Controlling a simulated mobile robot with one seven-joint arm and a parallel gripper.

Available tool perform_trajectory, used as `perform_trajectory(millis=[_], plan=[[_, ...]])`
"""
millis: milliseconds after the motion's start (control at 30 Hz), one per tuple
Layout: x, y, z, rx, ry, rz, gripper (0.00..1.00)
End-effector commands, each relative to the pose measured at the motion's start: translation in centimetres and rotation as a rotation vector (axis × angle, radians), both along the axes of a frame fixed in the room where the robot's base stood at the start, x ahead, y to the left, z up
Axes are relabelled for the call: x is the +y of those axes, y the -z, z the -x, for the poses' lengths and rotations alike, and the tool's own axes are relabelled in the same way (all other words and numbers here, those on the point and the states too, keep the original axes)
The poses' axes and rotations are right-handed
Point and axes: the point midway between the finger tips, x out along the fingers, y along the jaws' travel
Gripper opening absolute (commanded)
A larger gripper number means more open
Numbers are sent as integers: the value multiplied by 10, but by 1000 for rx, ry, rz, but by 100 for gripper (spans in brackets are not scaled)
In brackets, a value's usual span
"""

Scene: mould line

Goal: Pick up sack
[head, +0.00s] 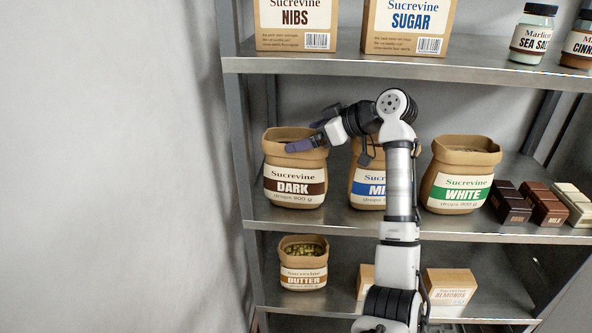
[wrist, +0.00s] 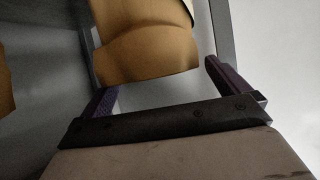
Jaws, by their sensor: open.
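Three large brown paper sacks stand on the middle shelf: the DARK sack (head: 295,172) at left, the blue-labelled sack (head: 366,200) partly behind my arm, and the WHITE sack (head: 461,180) at right. A smaller BUTTER sack (head: 303,264) stands on the shelf below. My gripper (head: 300,144), with purple fingers, is open at the rim of the DARK sack, in front of its upper part. In the wrist view, a brown sack (wrist: 150,52) shows beyond and between the two open fingers (wrist: 160,84). Whether they touch it cannot be told.
The metal shelf edge (head: 470,66) runs above the sacks, with the NIBS bag (head: 297,38), SUGAR bag (head: 410,42) and jars on it. Chocolate bars (head: 545,207) lie right of the WHITE sack. A shelf post (head: 240,170) stands left. An ALMONDS box (head: 449,282) sits below.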

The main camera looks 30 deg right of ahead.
Motion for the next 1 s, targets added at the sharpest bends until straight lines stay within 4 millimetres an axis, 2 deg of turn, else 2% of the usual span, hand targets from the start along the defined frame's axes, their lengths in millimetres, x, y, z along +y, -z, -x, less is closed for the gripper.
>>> perform_trajectory(millis=[133, 367, 900, 1000], plan=[[6, 6, -10, 0, 0, 0, 100], [7, 7, -11, 0, 0, 1, 100], [6, 6, -10, -1, 0, 0, 31], [7, 3, -10, -7, 0, 1, 21]])
